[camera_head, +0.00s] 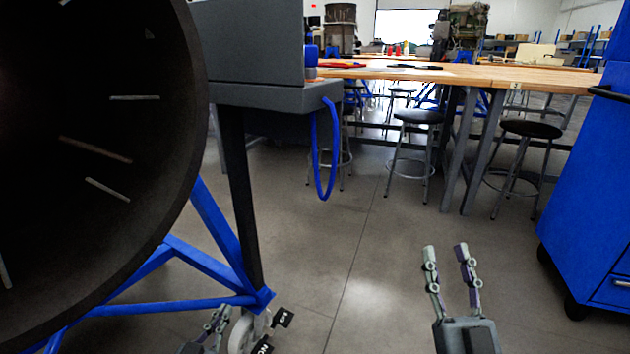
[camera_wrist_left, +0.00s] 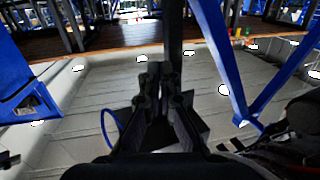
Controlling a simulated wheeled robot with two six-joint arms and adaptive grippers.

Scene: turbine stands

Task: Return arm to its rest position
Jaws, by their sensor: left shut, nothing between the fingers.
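My left gripper (camera_head: 217,318) shows low in the head view, beside the lower end of the blue stand. Its fingers are together with nothing between them. In the left wrist view the left gripper (camera_wrist_left: 156,76) points away from the camera, its two dark fingers side by side. My right gripper (camera_head: 446,250) points up at the lower right of the head view. Its two fingers are parallel with an empty gap between them, over bare floor. Neither gripper holds anything. Most of both arms is out of view.
A large dark turbine casing (camera_head: 178,120) on a blue stand (camera_head: 212,265) fills the left. A grey box (camera_head: 250,45) stands behind it. A blue cabinet (camera_head: 590,200) is at the right. Stools (camera_head: 415,117) and a wooden workbench (camera_head: 470,75) are farther back. The middle floor is clear.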

